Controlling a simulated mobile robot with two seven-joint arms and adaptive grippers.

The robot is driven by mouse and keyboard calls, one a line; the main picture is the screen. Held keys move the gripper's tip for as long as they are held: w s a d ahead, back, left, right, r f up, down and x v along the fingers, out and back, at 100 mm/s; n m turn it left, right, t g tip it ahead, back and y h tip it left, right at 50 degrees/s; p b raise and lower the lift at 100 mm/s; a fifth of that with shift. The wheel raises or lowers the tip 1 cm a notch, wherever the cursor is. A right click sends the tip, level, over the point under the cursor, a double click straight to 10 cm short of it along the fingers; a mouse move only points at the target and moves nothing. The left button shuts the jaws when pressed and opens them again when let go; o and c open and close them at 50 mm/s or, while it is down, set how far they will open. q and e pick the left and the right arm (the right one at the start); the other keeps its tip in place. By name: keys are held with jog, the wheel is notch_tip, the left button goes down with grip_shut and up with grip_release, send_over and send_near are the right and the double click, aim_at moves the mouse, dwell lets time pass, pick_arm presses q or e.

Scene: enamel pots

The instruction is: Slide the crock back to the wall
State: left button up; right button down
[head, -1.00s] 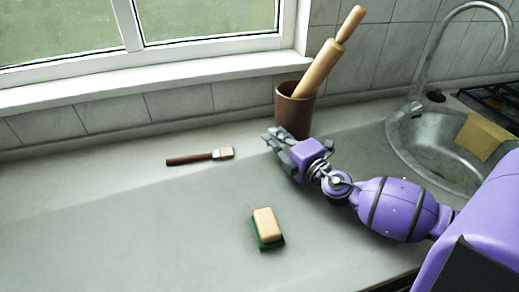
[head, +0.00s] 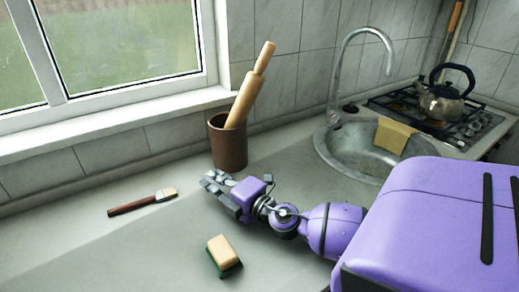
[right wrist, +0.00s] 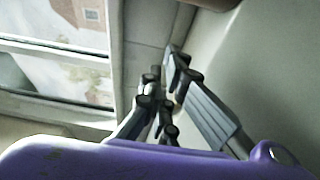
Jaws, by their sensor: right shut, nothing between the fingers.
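The crock (head: 228,148) is a brown upright cylinder on the grey counter, close to the tiled wall below the window's right end. I cannot tell whether it touches the wall. A wooden rolling pin (head: 250,85) leans out of its top to the right. My right gripper (head: 212,182) is shut and empty, low over the counter just in front of the crock, apart from it. In the right wrist view the shut fingers (right wrist: 168,95) show, with a brown edge, likely the crock (right wrist: 213,3), at the top. My left gripper is not in view.
A brush (head: 140,203) lies left of my gripper. A sponge (head: 223,255) with a tan block on it lies in front. The sink (head: 345,160) with its tap and a kettle (head: 445,103) on the stove are to the right. The left counter is mostly clear.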

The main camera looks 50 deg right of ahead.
jog(key=s, duration=0.2)
jog(key=s+d+b, duration=0.1)
jog(key=s, duration=0.1)
jog(key=s+f, duration=0.1)
jog(key=s, duration=0.1)
jog(key=shift+s+d, duration=0.2)
jog(key=shift+s, duration=0.05)
jog(key=s+b, duration=0.1)
jog(key=s, duration=0.2)
jog(key=s+b, duration=0.1)
jog(key=s, duration=0.2)
jog(key=s+b, duration=0.1)
jog(key=s, duration=0.2)
jog(key=shift+s+d+r, duration=0.2)
jog(key=shift+r, duration=0.05)
jog(key=shift+s+r, duration=0.1)
jog(key=shift+s, duration=0.2)
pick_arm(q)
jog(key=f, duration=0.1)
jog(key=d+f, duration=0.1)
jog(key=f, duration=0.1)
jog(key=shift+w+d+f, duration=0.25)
